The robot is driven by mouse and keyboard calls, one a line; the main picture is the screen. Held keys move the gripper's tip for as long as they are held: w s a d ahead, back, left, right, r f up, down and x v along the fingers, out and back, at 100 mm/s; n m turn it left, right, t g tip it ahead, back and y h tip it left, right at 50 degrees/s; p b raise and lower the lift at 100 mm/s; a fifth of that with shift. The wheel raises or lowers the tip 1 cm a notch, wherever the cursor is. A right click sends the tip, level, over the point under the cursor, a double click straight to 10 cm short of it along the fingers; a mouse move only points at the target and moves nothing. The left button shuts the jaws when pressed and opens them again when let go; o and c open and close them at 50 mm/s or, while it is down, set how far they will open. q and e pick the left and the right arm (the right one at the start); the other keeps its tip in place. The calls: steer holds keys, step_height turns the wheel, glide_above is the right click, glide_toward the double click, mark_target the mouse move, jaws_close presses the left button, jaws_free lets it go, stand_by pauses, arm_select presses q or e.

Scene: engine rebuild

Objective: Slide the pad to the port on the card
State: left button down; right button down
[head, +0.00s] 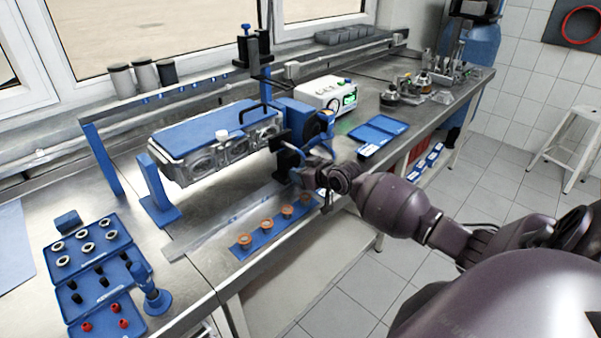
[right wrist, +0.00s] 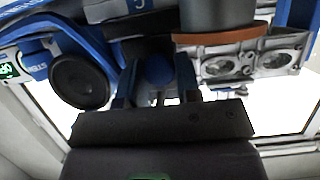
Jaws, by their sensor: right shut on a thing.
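My right gripper (head: 312,174) is at the near right end of the engine head (head: 215,145), which lies on its side in a blue stand. In the right wrist view its two fingers (right wrist: 157,88) are shut around a blue rounded handle (right wrist: 158,68), which I take to be the pad's. A dark grey cylinder with an orange-brown pad face (right wrist: 220,37) sits close against the head's port face (right wrist: 245,65); whether it touches is unclear. A plate with a partly cut-off letter (right wrist: 118,8) may be the card. My left gripper is not in view.
A white tester box (head: 325,95) with a green display stands behind the gripper. A blue strip with several copper-coloured rings (head: 265,236) lies along the front edge. Blue trays of small parts (head: 75,283) are at lower left. A blue tray (head: 383,130) lies right.

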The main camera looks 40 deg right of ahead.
steer(key=c, duration=0.8)
jaws_free()
steer(key=shift+d, duration=0.35)
steer(key=shift+a, duration=0.1)
steer(key=v, duration=1)
steer(key=shift+s+p, duration=0.3)
steer(key=shift+s, duration=0.1)
steer(key=shift+r, duration=0.1)
